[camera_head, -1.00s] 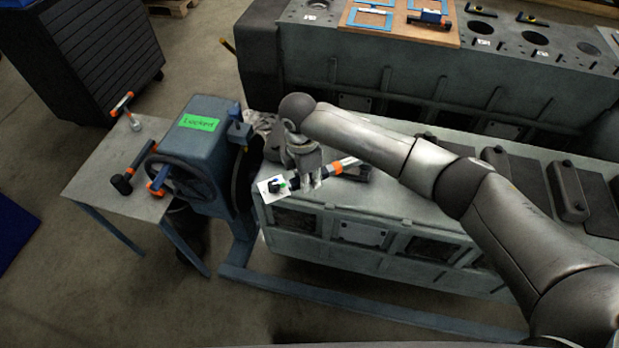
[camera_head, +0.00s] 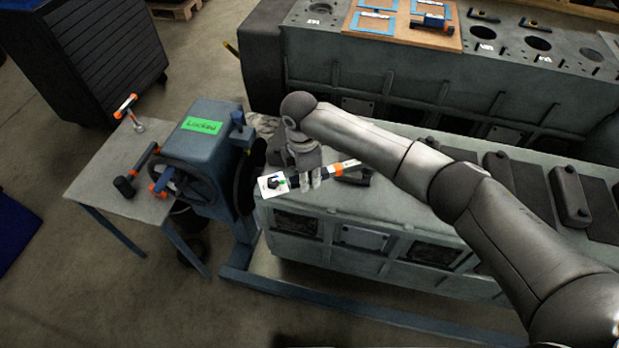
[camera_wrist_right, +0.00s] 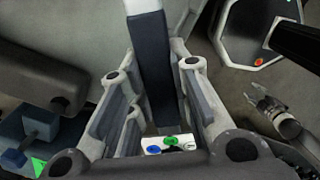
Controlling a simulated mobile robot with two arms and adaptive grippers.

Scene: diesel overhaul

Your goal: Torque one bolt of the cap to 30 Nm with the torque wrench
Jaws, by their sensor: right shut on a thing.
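My right gripper (camera_head: 310,178) is over the near end of the green-grey engine block (camera_head: 345,207). It is shut on the dark handle of the torque wrench (camera_head: 338,170), which has an orange band and lies roughly level. The handle also shows between the fingers in the right wrist view (camera_wrist_right: 155,70). A dark cap (camera_head: 572,195) with bolts stands on the block at the right; another (camera_head: 500,172) is beside it. I cannot tell whether the wrench touches a bolt. A metal gripper, apparently my left (camera_wrist_right: 272,105), shows small in the right wrist view; its jaw state is unclear.
A white card (camera_head: 266,190) with a dark item lies at the block's left end. A blue stand (camera_head: 205,165) with handwheel and a green "Locked" label (camera_head: 200,125) is left of it. A side table (camera_head: 110,180) holds tools. A second block (camera_head: 400,75) stands behind.

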